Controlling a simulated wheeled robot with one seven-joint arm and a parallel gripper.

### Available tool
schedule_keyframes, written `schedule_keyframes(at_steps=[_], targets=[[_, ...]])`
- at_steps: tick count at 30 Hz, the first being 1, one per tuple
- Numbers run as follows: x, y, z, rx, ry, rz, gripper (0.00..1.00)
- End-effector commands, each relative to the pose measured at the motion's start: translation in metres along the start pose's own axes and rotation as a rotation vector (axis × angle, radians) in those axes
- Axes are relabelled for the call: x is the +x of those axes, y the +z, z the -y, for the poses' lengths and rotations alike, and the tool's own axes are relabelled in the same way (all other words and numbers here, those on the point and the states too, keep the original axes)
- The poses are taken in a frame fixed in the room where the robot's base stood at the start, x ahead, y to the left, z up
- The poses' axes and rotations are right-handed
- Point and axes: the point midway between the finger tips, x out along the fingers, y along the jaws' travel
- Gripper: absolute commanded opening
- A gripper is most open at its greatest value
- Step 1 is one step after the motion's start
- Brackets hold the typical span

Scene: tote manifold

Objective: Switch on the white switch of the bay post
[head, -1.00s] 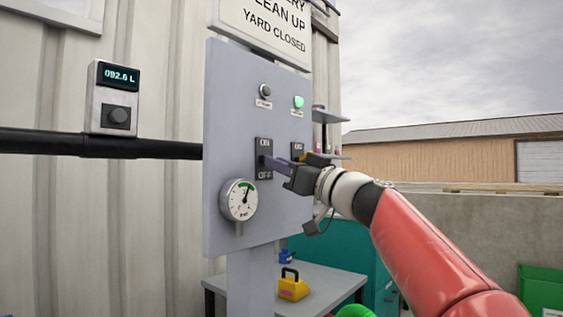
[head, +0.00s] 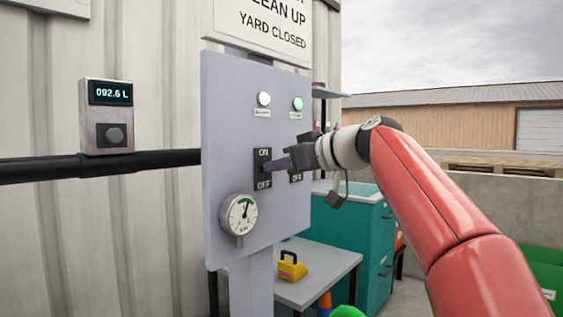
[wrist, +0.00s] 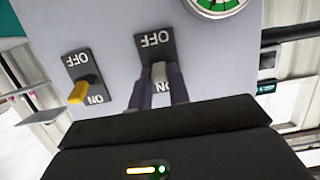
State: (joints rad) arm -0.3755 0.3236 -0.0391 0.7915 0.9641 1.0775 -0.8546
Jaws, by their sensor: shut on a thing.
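The bay post (head: 225,120) is a grey panel on a column. Its left switch plate (head: 263,180) is dark, with ON at the top and OFF at the bottom. My gripper (head: 272,166) is at this plate. In the wrist view, where the lettering is upside down, my gripper (wrist: 159,92) has its fingers on both sides of the white switch lever (wrist: 158,70). The fingers are shut on it and partly cover the ON lettering. The lamp above this switch (head: 264,99) glows white.
A second switch with a yellow lever (wrist: 78,93) is beside it, and a green lamp (head: 298,104) is lit above. A round gauge (head: 239,214) is below left. A black pipe (head: 40,169) runs along the wall. A table (head: 318,268) with a yellow item (head: 291,267) stands below.

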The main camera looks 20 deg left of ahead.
Motion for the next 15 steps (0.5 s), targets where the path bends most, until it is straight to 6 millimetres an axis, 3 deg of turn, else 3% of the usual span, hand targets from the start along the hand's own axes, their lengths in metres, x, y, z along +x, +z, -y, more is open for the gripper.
schedule_keyframes(at_steps=[14, 15], targets=[[-0.0004, -0.0018, -0.0003, -0.001, 0.002, 0.010, 0.00], [-0.0004, -0.0018, -0.0002, -0.001, 0.002, 0.010, 0.23]])
